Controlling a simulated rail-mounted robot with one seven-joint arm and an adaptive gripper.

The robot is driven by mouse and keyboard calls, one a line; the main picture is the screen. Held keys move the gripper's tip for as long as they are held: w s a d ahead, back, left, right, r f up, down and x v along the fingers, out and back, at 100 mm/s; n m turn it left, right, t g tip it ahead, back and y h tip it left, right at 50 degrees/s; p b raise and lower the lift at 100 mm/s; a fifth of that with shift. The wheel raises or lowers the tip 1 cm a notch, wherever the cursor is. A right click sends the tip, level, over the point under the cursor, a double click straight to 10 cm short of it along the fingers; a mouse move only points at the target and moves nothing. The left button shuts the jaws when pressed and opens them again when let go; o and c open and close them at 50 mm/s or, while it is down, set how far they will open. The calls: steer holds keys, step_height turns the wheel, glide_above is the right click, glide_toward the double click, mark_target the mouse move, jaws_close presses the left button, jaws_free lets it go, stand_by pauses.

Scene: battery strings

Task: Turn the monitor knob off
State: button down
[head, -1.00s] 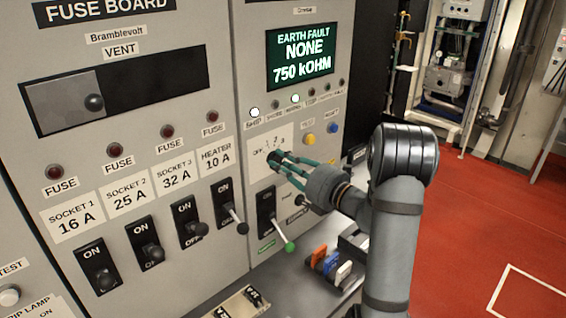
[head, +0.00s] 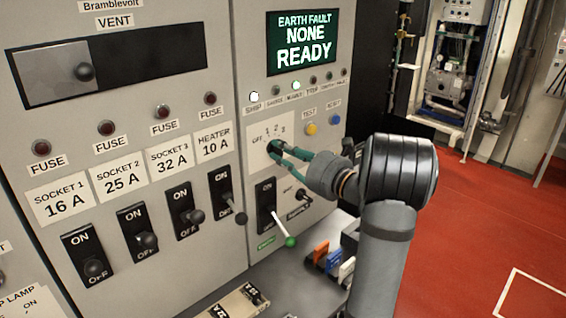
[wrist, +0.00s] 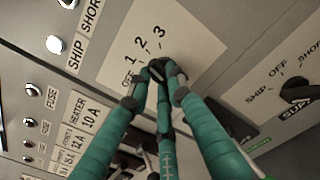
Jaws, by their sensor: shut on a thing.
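The monitor knob (wrist: 156,66) is a small dark knob on a white plate marked OFF, 1, 2, 3 (head: 262,133). My gripper (head: 277,149) has its green fingers closed around the knob. In the wrist view the three fingertips of my gripper (wrist: 158,78) meet at the knob and cover most of it. I cannot tell which mark the knob points to. The display (head: 303,43) above reads EARTH FAULT NONE, READY.
Below the knob is a switch with a green-tipped lever (head: 290,241). A yellow TEST button (head: 310,129) and a blue button (head: 334,119) sit right of the plate. A second knob (wrist: 298,90) has its own plate. Red floor (head: 480,200) is open at right.

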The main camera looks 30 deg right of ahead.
steer(key=n+b, duration=0.3)
steer(key=b, duration=0.1)
steer(key=f+n+b, duration=0.1)
steer(key=n+b, duration=0.2)
steer(key=b, duration=0.1)
steer(key=shift+a+b, duration=0.1)
steer(key=shift+b, duration=0.25)
steer(key=n+b, duration=0.3)
steer(key=b, duration=0.1)
steer(key=shift+n, duration=0.3)
steer(key=n+b, duration=0.1)
steer(key=b, duration=0.1)
steer(key=shift+r+n+b, duration=0.1)
steer(key=shift+n+b, duration=0.2)
steer(key=shift+b, duration=0.05)
steer(key=shift+r, duration=0.1)
steer(key=c, duration=1.6)
jaws_free()
steer(key=shift+o, duration=0.2)
steer(key=shift+s, duration=0.15)
steer(key=v, duration=1.1)
steer(key=shift+s, duration=0.4)
